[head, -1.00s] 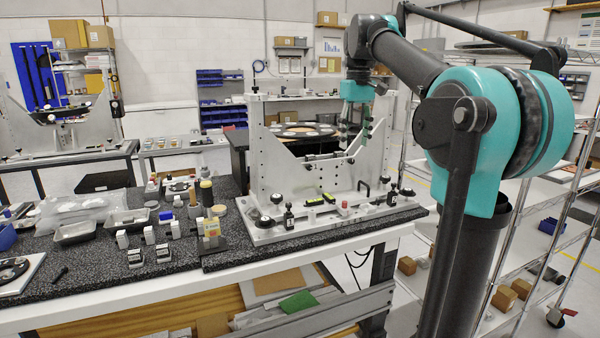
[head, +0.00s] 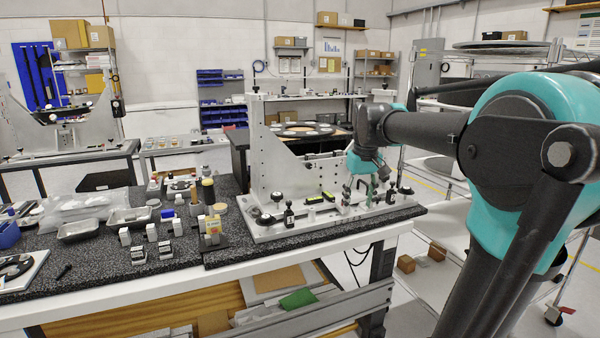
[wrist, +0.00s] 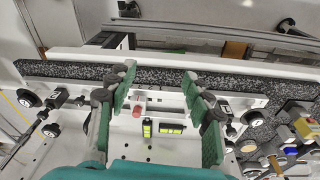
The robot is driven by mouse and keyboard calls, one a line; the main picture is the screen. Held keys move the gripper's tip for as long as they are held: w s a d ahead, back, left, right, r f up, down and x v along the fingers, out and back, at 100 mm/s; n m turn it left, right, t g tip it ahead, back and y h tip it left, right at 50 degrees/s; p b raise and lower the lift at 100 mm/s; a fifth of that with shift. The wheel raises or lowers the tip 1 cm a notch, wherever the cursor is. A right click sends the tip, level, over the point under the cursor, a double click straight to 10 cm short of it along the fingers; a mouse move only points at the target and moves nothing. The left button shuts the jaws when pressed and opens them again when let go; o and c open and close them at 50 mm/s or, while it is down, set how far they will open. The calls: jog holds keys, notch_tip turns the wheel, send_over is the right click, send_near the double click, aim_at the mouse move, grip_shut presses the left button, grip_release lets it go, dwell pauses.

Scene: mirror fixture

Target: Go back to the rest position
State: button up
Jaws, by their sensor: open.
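My gripper (head: 367,188) is in front of the right part of the metal mirror fixture (head: 275,155) in the head view, pointing down and low over the fixture's base plate. In the wrist view my gripper (wrist: 157,85) has its two green-padded fingers wide apart with nothing between them. Below the fingers lie the white base plate, two black-and-yellow levels (wrist: 172,128) and a small red-topped part (wrist: 139,109). The gripper's exact height above the plate cannot be told.
The granite-topped bench (head: 90,267) holds bottles, small boxes and metal trays (head: 78,230) left of the fixture. Black knobs (wrist: 54,130) stand on the base plate near the fingers. A wire shelf rack stands at the right, behind my arm.

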jog(key=s+d+f+m+t, duration=0.1)
jog(key=s+f, duration=0.8)
jog(key=f, duration=0.3)
jog(key=s+d+f+m+t, duration=0.1)
jog(key=s+f, duration=0.9)
jog(key=f, duration=0.3)
jog(key=shift+d+m+t, duration=0.15)
jog(key=shift+m+t, duration=0.15)
jog(key=shift+m, duration=0.1)
jog(key=shift+w, duration=0.1)
jog(key=shift+c, duration=0.3)
